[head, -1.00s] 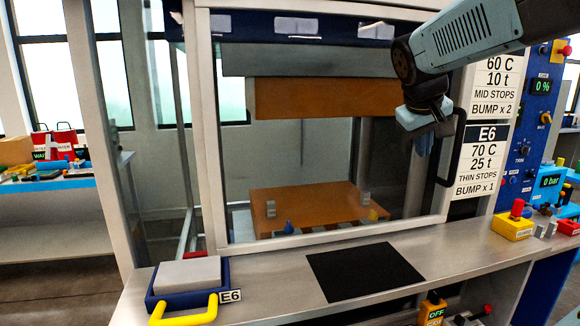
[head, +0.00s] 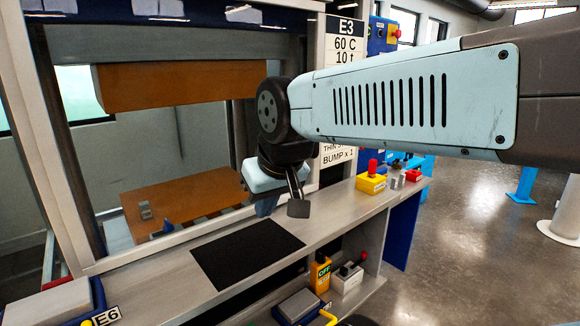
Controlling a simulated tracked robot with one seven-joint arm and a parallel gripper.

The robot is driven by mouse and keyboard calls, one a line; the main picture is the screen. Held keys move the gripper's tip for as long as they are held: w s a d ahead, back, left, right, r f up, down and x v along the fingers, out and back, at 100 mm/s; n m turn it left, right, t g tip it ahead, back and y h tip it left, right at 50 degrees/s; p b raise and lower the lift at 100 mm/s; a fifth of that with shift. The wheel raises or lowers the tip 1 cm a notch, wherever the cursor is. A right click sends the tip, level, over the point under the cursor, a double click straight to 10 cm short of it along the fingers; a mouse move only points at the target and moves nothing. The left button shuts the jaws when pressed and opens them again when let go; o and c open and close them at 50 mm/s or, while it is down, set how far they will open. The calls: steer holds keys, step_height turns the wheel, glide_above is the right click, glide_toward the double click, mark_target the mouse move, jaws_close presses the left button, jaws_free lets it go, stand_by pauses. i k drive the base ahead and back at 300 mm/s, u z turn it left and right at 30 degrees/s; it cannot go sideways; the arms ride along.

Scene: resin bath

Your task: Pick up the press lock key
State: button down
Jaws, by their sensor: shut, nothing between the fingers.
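I cannot tell for sure which thing is the press lock key. A yellow block with a red upright knob (head: 371,178) stands near the right end of the grey bench; its label is too small to read. A yellow unit marked OFF (head: 320,272) stands on the lower shelf. My gripper (head: 266,207) hangs in front of the press opening, above the back edge of the black mat. It is shut and empty, apart from these things. My arm hides part of the signs and control panel.
The black mat (head: 247,253) on the bench (head: 150,285) is bare. The press has an orange upper platen (head: 180,85) and lower platen (head: 185,203). A grey box with a red-tipped lever (head: 347,275) and a grey-topped blue block (head: 299,305) are on the lower shelf. Open floor lies right.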

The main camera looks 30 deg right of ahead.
mark_target(372, 164)
steer(key=u, duration=1.4)
steer(key=i, duration=0.1)
steer(key=z, duration=3.3)
